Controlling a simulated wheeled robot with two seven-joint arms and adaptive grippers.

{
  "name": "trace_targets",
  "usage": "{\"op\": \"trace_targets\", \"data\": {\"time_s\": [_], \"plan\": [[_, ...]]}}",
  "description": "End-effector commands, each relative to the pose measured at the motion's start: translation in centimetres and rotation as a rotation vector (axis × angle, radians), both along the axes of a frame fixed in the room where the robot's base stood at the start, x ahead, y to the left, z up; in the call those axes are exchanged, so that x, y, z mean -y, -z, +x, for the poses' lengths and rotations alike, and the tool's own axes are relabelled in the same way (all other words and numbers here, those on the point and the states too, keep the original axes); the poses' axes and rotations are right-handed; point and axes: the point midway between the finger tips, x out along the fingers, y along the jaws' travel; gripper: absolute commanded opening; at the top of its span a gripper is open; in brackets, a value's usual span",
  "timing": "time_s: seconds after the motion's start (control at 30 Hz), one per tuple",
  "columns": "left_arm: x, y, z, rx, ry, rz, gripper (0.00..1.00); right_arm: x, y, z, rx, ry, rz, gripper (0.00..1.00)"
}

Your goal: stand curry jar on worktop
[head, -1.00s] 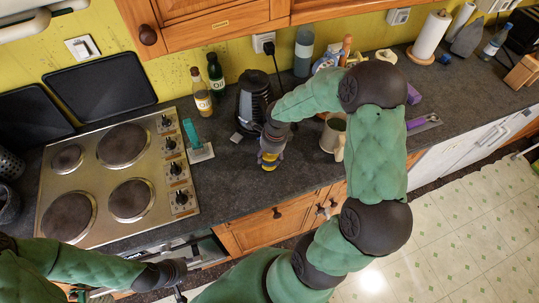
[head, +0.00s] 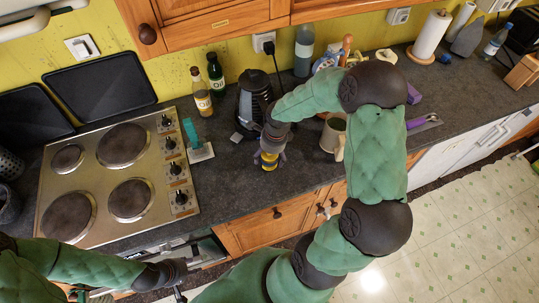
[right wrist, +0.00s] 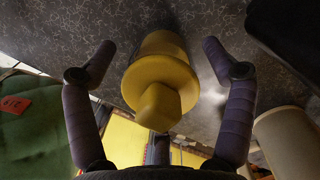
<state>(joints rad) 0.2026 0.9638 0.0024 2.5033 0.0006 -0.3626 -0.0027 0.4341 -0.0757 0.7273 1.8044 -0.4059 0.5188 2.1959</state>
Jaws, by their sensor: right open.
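My right gripper (head: 269,158) is around the jar from above. In the right wrist view its fingers (right wrist: 160,62) are open, with a gap on each side of the jar. My left gripper (head: 182,279) is low at the left, before the cooker front; its fingers are unclear.
A turquoise-handled scraper (head: 194,140) lies left, beside the hob (head: 123,176). Two oil bottles (head: 202,92) (head: 215,74) stand at the back. Worktop left of the jar is clear.

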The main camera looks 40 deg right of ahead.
Motion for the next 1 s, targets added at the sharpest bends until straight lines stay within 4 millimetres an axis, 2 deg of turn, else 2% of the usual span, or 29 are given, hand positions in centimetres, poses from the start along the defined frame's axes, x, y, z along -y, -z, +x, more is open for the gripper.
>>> {"op": "trace_targets", "data": {"time_s": [0.27, 1.0], "plan": [[0.0, -0.2, 0.0, 0.000, 0.000, 0.000, 0.40, 0.0, -0.2, 0.0, 0.001, 0.000, -0.001, 0.84], [0.0, -1.7, 0.0, 0.000, 0.000, 0.000, 0.40, 0.2, -2.7, -0.2, 0.000, 0.001, 0.000, 0.84]]}}
